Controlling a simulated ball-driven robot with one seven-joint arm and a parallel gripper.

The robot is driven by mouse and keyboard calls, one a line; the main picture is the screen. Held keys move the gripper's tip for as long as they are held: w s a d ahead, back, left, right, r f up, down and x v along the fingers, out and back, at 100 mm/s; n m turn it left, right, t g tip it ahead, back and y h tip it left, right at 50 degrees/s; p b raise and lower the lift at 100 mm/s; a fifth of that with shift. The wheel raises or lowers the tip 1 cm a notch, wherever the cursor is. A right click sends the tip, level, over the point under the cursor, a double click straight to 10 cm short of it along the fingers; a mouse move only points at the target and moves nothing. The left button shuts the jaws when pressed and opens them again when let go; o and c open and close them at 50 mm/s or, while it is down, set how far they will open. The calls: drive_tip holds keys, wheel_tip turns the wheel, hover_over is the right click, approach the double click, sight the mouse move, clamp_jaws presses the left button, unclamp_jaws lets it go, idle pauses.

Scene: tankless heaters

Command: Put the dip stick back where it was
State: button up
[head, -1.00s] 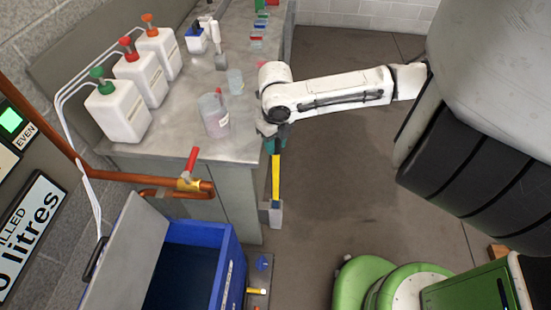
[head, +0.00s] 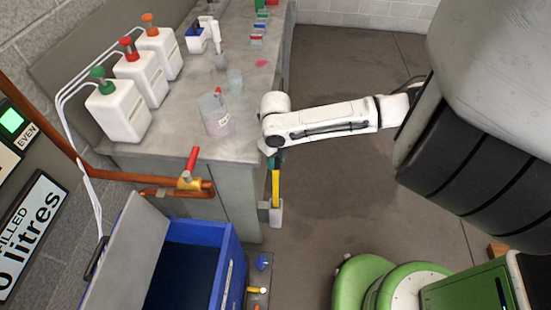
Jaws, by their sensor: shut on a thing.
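The dip stick is a yellow strip (head: 276,186) with a teal upper part, hanging roughly upright beside the front corner of the grey bench. My gripper (head: 274,156) is shut on its teal upper part, though the fingers are small and partly hidden by my arm. The lower end of the yellow strip meets a pale grey holder (head: 277,213) at the bench side. I cannot tell whether the tip is inside the holder or only in front of it.
A copper pipe with a red-handled valve (head: 191,165) and an open blue bin (head: 226,270) stand nearer. Floor right of the bench is clear.

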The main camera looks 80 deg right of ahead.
drive_tip(key=shift+f, duration=0.2)
drive_tip(key=o, duration=1)
drive_tip(key=shift+o, duration=0.2)
